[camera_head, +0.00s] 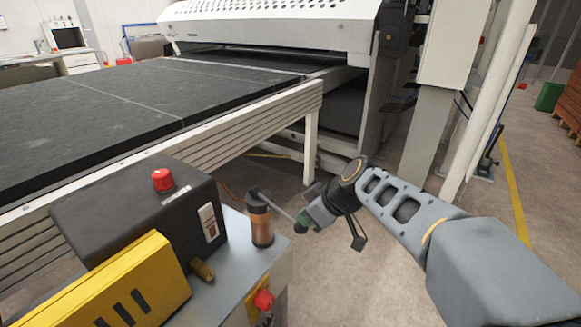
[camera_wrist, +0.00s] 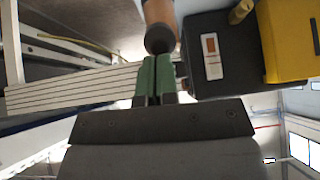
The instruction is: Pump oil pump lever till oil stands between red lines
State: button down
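The oil pump (camera_head: 261,224) is an upright copper-coloured cylinder with a dark cap on the grey cabinet top. Its thin grey lever (camera_head: 278,208) slants down from the cap to my gripper (camera_head: 302,222). In the wrist view, my gripper's green fingers (camera_wrist: 154,80) are together, with only a thin gap, just below the pump's dark cap (camera_wrist: 160,40). They appear shut on the lever's end, which they mostly hide. The white oil gauge (camera_head: 209,222) is on the black box's side; it shows in the wrist view (camera_wrist: 212,66) with a brown window. Red lines are too small to make out.
The black box (camera_head: 120,205) carries a red button (camera_head: 163,180), with a yellow panel (camera_head: 125,285) in front. A red knob (camera_head: 264,299) is on the cabinet's front. The conveyor (camera_head: 130,100) lies behind. The floor right of the cabinet is free apart from my arm.

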jog(key=shift+s+f, duration=0.1)
jog(key=shift+f, duration=0.05)
jog(key=w+a+r+p+v, duration=0.1)
jog(key=p+v, duration=0.2)
jog(key=v, duration=1)
jog(key=shift+w+p, duration=0.25)
jog(key=shift+p, duration=0.05)
dwell(1.2)
jog(key=s+d+f+m+h, duration=0.2)
jog(key=s+f+m+h, duration=0.1)
jog(key=f, duration=0.4)
jog(key=s+d+f+m+g+h, duration=0.1)
jog(key=s+d+f+m+h, duration=0.1)
jog(key=s+f+m, duration=0.3)
notch_tip(320, 180, down, 3)
jog(key=m+h, duration=0.1)
jog(key=m, duration=0.1)
jog(key=shift+m+h, duration=0.3)
jog(key=shift+m, duration=0.1)
jog(key=shift+r, duration=0.1)
